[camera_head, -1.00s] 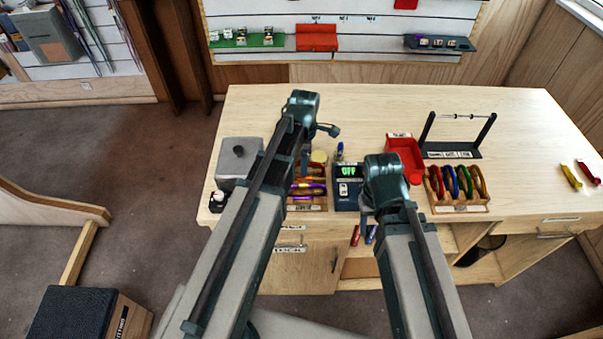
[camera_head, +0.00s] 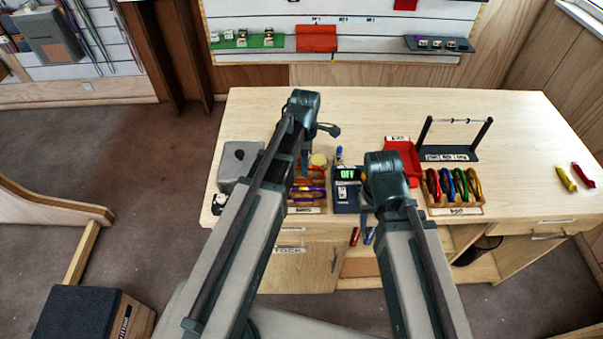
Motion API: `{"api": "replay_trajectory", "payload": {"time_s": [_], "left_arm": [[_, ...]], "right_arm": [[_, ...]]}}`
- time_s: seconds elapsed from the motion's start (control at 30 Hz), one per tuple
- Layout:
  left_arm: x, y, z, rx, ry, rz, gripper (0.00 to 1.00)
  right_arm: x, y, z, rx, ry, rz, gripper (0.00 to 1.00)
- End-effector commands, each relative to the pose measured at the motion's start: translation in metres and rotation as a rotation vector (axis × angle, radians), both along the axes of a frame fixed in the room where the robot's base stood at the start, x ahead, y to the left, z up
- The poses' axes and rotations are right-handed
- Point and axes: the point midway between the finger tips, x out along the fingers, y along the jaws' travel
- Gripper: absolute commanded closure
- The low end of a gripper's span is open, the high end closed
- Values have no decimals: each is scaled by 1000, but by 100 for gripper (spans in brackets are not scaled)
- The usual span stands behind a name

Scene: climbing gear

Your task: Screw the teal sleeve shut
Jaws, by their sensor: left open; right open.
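No teal sleeve can be made out clearly. A wooden rack (camera_head: 456,211) on the right of the bench holds several coloured carabiners (camera_head: 459,184) side by side. My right gripper (camera_head: 367,203) is open, at the front edge of the bench beside the dark device with a green OFF display (camera_head: 347,174). No held object shows in either gripper.
A grey box (camera_head: 239,160) stands at the bench's left, a red bin (camera_head: 402,152) behind my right wrist, and a dark stand with a crossbar (camera_head: 452,154) at the back right. The bench top (camera_head: 370,110) is clear along the back.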

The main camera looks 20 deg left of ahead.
Motion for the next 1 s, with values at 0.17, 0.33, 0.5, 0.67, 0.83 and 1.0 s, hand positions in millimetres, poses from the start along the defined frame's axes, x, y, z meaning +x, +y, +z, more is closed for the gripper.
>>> {"api": "replay_trajectory", "payload": {"time_s": [0.17,0.33,0.5,0.67,0.83,1.0], "left_arm": [[0,0,-1,0,0,0,45],[1,0,-1,0,0,0,45],[3,1,-1,0,0,0,45],[6,2,-1,0,0,0,45],[9,2,-1,0,0,0,45],[13,3,-1,0,0,0,45]], "right_arm": [[0,0,-1,0,0,0,50],[0,0,-1,0,0,0,50],[0,0,-1,0,0,0,50],[0,0,-1,0,0,0,50],[0,0,-1,0,0,0,50],[0,0,-1,0,0,0,50]]}}
